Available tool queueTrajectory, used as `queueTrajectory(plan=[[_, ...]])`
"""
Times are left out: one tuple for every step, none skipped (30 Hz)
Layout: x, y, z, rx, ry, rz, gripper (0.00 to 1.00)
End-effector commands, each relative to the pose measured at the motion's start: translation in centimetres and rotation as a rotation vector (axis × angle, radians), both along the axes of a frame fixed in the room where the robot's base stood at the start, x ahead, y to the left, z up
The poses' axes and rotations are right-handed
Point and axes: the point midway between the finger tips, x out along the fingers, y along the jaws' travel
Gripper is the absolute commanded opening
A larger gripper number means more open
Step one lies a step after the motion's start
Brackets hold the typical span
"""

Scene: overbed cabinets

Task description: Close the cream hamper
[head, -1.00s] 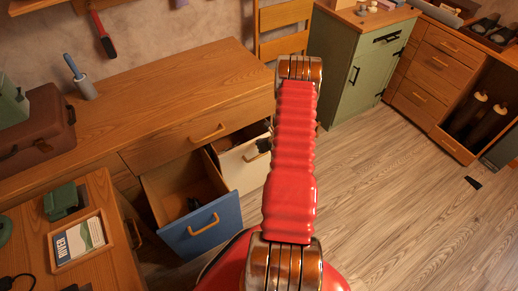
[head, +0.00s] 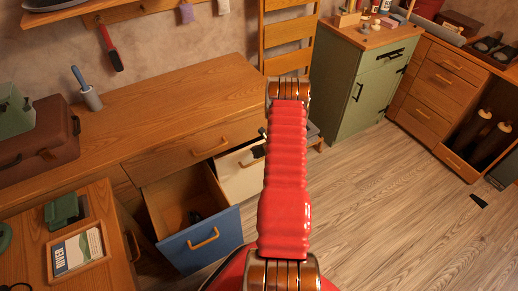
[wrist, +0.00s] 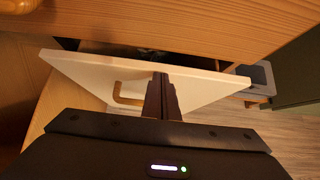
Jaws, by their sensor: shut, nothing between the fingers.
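The cream hamper (head: 238,178) is a cream front with a wooden handle, under the long wooden counter. It stands partly open, with a dark gap behind its top edge. In the wrist view its cream front (wrist: 85,68) crosses the picture below the cabinet face, and its handle (wrist: 122,95) is left of my fingers. My gripper (wrist: 160,80) is shut and empty, its fingertips over the cream front near the top edge. I cannot tell whether they touch it. In the head view my red arm hides most of the gripper and the hamper's right side.
A blue-fronted drawer (head: 203,241) stands open just left of the hamper. A closed wooden drawer (head: 200,146) is above. A green cabinet (head: 366,92) stands to the right. The wooden floor (head: 400,215) on the right is mostly clear.

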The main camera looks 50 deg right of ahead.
Motion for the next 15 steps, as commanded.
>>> queueTrajectory(plan=[[0.0,0.0,0.0,0.0,0.0,0.0,0.0],[-0.1,0.0,0.0,0.0,0.0,0.0,0.0],[-0.2,0.1,0.0,0.0,0.0,0.0,0.0],[-0.3,0.2,0.0,0.0,0.001,0.0,0.0],[-0.4,0.3,0.0,0.002,0.0,0.0,0.0],[-0.6,0.4,0.0,0.002,0.0,-0.001,0.0],[-0.8,0.4,0.0,0.002,0.0,-0.001,0.0],[-1.0,0.6,0.0,0.001,-0.001,-0.001,0.0],[-1.3,0.8,0.0,0.001,0.0,0.001,0.0],[-1.6,1.0,0.0,0.002,0.0,0.001,0.0],[-1.8,1.2,-0.1,0.002,0.0,0.001,0.0],[-2.2,1.4,-0.1,0.001,0.002,0.002,0.0],[-2.6,1.7,-0.1,0.002,0.001,0.003,0.0],[-2.8,1.7,0.1,0.001,0.0,0.002,0.0],[-3.2,1.8,0.7,0.0,-0.001,0.002,0.0]])
